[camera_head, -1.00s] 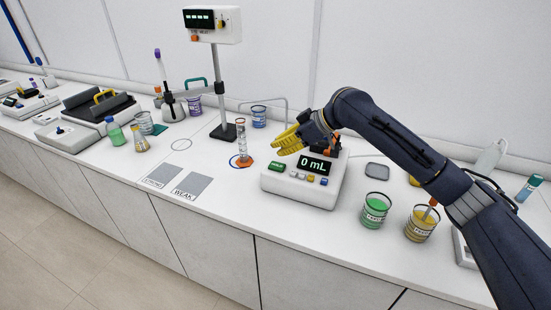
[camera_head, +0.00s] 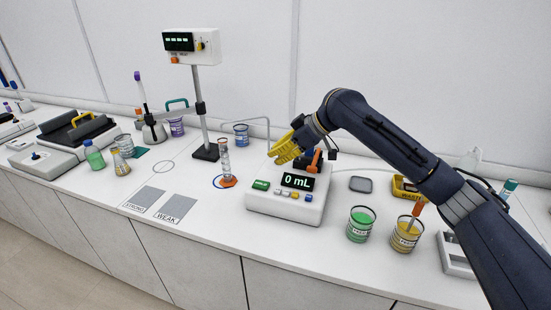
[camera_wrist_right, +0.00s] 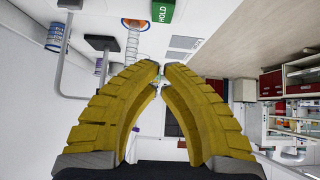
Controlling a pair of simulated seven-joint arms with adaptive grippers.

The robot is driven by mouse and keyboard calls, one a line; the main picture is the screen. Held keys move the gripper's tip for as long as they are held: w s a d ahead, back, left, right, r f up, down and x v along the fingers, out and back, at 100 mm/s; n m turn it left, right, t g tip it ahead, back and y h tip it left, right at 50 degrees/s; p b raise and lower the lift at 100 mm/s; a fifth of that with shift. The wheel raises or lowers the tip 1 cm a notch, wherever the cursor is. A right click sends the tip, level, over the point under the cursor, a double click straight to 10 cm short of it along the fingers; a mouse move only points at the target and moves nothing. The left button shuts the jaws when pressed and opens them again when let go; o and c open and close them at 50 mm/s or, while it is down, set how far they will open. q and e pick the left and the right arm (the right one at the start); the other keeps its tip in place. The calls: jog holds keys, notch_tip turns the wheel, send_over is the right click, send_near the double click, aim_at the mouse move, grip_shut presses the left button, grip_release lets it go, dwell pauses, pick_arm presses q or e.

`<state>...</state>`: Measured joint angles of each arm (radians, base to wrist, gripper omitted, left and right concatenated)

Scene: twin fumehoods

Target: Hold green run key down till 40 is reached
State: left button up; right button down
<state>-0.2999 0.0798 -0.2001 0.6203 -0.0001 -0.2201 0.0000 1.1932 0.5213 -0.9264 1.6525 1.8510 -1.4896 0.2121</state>
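The white pump box (camera_head: 262,207) stands on the bench with a black display (camera_head: 298,181) reading "0 mL". The green run key (camera_head: 261,185) is at the left of its top face, with smaller coloured keys beside it. In the right wrist view the green key (camera_wrist_right: 163,10) shows at the top edge, marked "HOLD". My right gripper (camera_head: 276,158), with yellow fingers, hangs above and behind the box, apart from the green key. In the right wrist view its fingertips (camera_wrist_right: 161,68) are nearly together with nothing between them. My left gripper is not in view.
A clear cylinder (camera_head: 225,158) on an orange base stands left of the box, near a stand (camera_head: 206,152). Beakers of green (camera_head: 360,226) and yellow liquid (camera_head: 406,236) stand to the right. Grey pads (camera_head: 144,198) lie at front left.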

send_over(261, 184)
notch_tip(261, 184, down, 6)
jog(key=shift+s+r, duration=0.1)
jog(key=shift+r, duration=0.15)
notch_tip(261, 184, down, 2)
jog(key=shift+f, duration=1.15)
